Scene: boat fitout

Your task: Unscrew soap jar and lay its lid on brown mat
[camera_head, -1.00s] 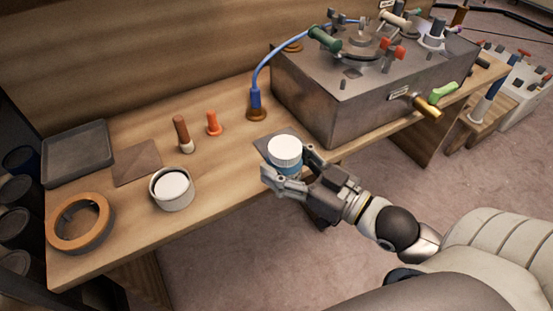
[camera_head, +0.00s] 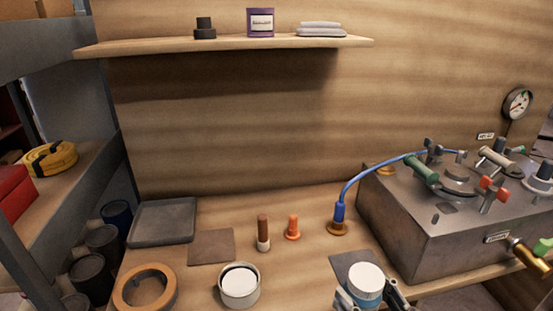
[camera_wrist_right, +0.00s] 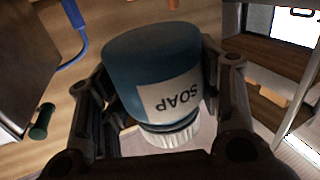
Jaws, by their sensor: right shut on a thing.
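The soap jar (camera_head: 366,297) is blue with a white lid (camera_head: 366,278), at the bottom of the head view by the bench's front edge. My right gripper (camera_head: 370,301) is shut on it, one finger on each side. In the right wrist view the jar (camera_wrist_right: 150,62) shows its SOAP label upside down, with the ribbed white lid (camera_wrist_right: 172,134) on it. A dark grey square mat (camera_head: 352,262) lies just behind the jar. The brown mat (camera_head: 211,247) lies flat and bare at the left of the bench. My left gripper is not in view.
A grey tray (camera_head: 163,222), an orange ring (camera_head: 145,289), a white-topped round tin (camera_head: 239,285), a brown-handled peg (camera_head: 263,232) and an orange plug (camera_head: 292,228) stand left. A blue hose (camera_head: 346,190) runs to a metal box (camera_head: 440,225) at right.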

